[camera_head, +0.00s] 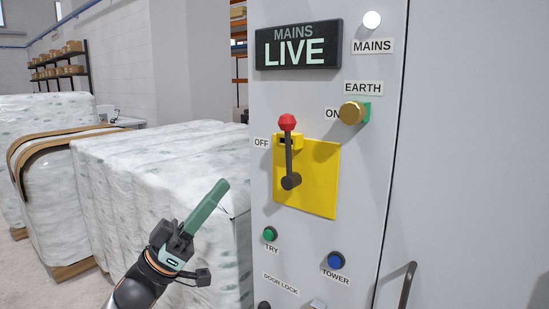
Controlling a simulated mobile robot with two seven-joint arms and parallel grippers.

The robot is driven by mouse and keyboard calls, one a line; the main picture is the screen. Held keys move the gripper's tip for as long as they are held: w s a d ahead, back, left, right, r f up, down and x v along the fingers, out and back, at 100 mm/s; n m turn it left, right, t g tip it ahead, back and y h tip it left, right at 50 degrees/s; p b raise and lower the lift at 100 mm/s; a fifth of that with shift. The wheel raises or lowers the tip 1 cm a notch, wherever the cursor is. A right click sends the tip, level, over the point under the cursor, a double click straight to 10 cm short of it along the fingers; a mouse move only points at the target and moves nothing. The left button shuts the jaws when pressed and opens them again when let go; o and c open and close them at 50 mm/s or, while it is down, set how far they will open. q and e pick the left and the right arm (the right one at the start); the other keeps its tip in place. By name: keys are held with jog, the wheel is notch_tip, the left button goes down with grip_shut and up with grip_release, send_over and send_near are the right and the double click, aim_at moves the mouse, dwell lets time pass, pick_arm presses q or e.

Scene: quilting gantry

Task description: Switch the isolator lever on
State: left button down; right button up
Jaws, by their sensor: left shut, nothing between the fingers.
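The isolator lever (289,155) is a dark shaft with a red knob (287,122). It stands upright from a pivot on a yellow plate (320,178) on the grey cabinet front. An OFF label (262,143) is just left of the lever. An ON label (332,113) is up and to the right, beside a brass knob. My left gripper (221,185) is shut and empty. Its green fingers point up and right, left of the lever and apart from it. My right gripper is not in view.
A MAINS LIVE sign (299,45) is lit above the lever, with a white lamp (372,20) beside it. A green TRY button (270,233) and a blue TOWER button (336,260) are below. A curved handle (407,286) is at lower right. Wrapped bales (150,180) stand behind my left arm.

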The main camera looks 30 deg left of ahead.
aim_at(285, 138)
pick_arm(q)
jog(key=w+d+r, duration=0.1)
jog(key=w+r, duration=0.1)
jog(key=w+d+r+p, duration=0.1)
jog(key=w+d, duration=0.1)
jog(key=w+d+r+p, duration=0.1)
jog(key=w+d+r, duration=0.1)
jog(key=w, duration=0.1)
jog(key=shift+d+r, duration=0.15)
jog(key=shift+r, duration=0.15)
jog(key=shift+w+d, duration=0.1)
jog(key=shift+w, duration=0.05)
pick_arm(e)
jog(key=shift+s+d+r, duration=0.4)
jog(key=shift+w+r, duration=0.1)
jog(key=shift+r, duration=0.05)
